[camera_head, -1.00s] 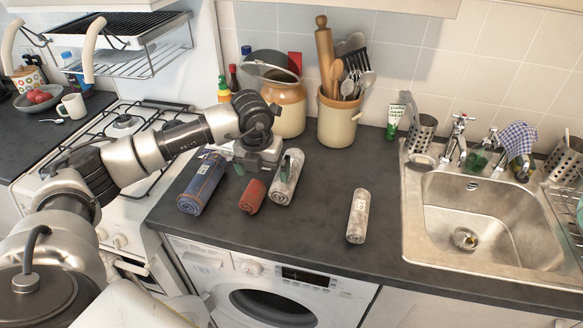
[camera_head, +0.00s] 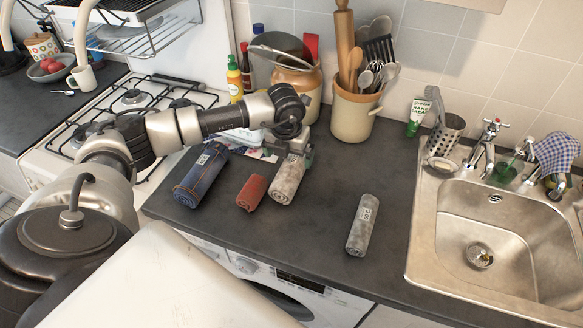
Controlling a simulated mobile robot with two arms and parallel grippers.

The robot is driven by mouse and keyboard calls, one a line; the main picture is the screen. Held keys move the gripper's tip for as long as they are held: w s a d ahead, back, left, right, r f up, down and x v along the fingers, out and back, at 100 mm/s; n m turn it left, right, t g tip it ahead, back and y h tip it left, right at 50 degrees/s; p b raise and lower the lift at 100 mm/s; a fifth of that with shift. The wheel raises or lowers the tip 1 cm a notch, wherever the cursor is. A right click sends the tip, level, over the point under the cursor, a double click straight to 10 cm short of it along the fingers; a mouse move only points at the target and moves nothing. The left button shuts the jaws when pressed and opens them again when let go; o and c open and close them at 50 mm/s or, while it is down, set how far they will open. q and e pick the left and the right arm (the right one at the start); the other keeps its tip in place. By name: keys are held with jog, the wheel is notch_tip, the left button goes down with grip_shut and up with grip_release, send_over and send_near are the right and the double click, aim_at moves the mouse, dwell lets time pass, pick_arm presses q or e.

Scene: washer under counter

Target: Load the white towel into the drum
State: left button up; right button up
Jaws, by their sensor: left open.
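Several rolled cloths lie on the dark counter. Two are whitish-grey: one rolled towel (camera_head: 287,182) under my left gripper and another pale roll (camera_head: 362,225) lying alone to the right. My left gripper (camera_head: 291,158) is open, pointing down at the far end of the first pale roll. Its fingers partly cover that end, and I cannot tell if they touch it. The washer (camera_head: 318,297) is under the counter; only part of its front and the dark round drum opening (camera_head: 272,292) show. My right gripper is not in view.
A blue denim roll (camera_head: 202,178) and a red roll (camera_head: 251,193) lie left of the gripper. Utensil pot (camera_head: 352,115) and jar (camera_head: 303,85) stand behind it. The sink (camera_head: 503,225) is at right. Counter between the pale rolls is clear.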

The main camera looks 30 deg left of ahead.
aim_at(291, 163)
pick_arm(q)
jog(key=f+p, duration=0.1)
jog(key=f, duration=0.1)
jog(key=f+p, duration=0.1)
jog(key=f, duration=0.1)
jog(key=shift+w+d+f, duration=0.2)
jog(key=shift+f, duration=0.4)
jog(key=shift+c, duration=0.5)
jog(key=shift+w, duration=0.1)
jog(key=c, duration=0.9)
jog(key=shift+r, duration=0.1)
jog(key=shift+c, duration=0.2)
